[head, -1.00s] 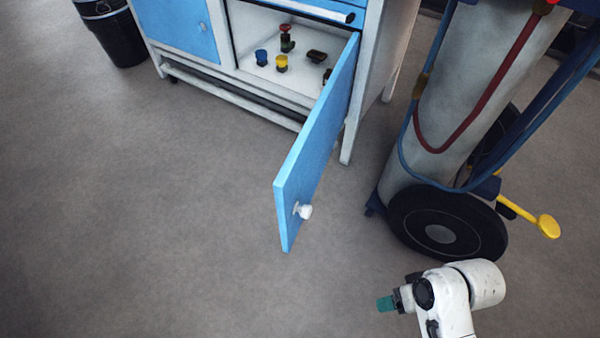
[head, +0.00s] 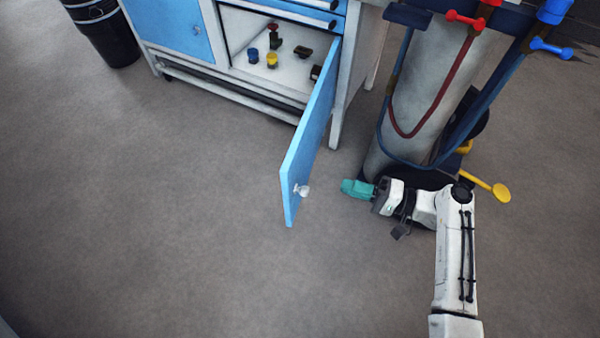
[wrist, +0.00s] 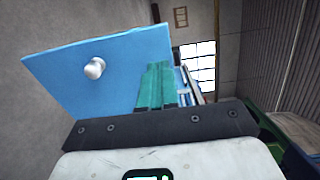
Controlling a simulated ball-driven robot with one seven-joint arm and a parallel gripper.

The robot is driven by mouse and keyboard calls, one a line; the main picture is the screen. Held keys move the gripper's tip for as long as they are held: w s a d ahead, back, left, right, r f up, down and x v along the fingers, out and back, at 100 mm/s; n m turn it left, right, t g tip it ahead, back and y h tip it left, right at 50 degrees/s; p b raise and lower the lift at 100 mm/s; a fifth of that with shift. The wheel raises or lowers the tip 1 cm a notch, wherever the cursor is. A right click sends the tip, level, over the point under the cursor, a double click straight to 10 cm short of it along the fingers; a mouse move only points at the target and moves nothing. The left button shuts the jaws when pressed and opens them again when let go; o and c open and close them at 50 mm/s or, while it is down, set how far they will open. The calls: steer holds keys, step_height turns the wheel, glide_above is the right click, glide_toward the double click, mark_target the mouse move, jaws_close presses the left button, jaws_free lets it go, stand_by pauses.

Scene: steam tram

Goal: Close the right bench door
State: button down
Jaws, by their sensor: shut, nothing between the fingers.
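The right bench door (head: 309,140) is blue and stands wide open, swung out toward me from the white bench frame. Its white round knob (head: 302,190) is near its free end, on the face turned to the right. My gripper (head: 346,187), with teal fingers, is shut and empty. It is to the right of the door's free end, apart from it, pointing left. In the wrist view the door (wrist: 120,65) and knob (wrist: 95,68) lie ahead, left of and behind the teal fingers (wrist: 156,68).
The open compartment (head: 240,32) holds several small items, including a blue cup (head: 253,55) and a yellow cup (head: 272,61). The closed left door (head: 170,28) is beside it. A gas cylinder cart (head: 425,95) stands close behind my arm. A black bin (head: 105,38) is at far left. Floor in front is clear.

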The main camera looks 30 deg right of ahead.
mark_target(290, 172)
steer(key=x, duration=1.2)
steer(key=shift+w+a+b, duration=0.15)
steer(key=shift+b, duration=0.15)
steer(key=shift+a, duration=0.1)
